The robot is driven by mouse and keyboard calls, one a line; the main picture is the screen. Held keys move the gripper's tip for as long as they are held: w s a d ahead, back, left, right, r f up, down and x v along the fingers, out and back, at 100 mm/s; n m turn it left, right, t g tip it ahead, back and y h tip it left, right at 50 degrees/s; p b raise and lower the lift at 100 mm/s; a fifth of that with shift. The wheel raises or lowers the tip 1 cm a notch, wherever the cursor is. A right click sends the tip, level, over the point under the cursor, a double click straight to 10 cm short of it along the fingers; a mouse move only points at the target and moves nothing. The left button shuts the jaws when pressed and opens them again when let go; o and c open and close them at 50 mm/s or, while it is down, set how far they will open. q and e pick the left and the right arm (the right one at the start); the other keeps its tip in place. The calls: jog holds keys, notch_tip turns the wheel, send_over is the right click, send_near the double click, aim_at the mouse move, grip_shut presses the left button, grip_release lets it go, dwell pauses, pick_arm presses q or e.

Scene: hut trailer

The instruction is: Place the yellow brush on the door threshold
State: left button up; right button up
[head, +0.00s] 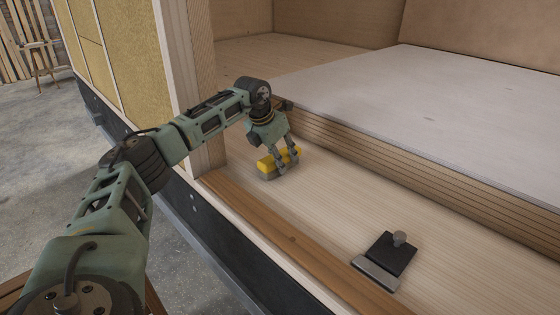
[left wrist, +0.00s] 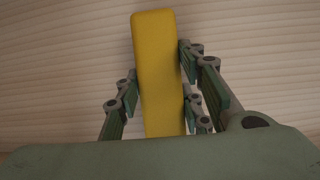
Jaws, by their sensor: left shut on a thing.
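The yellow brush (head: 265,164) is a small block with a yellow top and a greyish lower part. It is at the left end of the pale wooden door threshold (head: 320,205), low over or touching the boards; I cannot tell which. My left gripper (head: 283,165) points down and is shut on the brush. In the left wrist view the yellow brush (left wrist: 157,70) lies lengthwise between the fingers of the left gripper (left wrist: 158,92), with ribbed pale wood behind it. My right gripper is in neither view.
A black scraper-like tool (head: 389,256) with a grey knob and metal edge lies on the threshold at the lower right. A brown wooden strip (head: 290,240) runs along the front edge. The threshold's middle is clear.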

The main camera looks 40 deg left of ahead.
pick_arm(q)
jog(key=o, duration=1.1)
jog(key=v, duration=1.2)
jog(key=shift+r, duration=0.15)
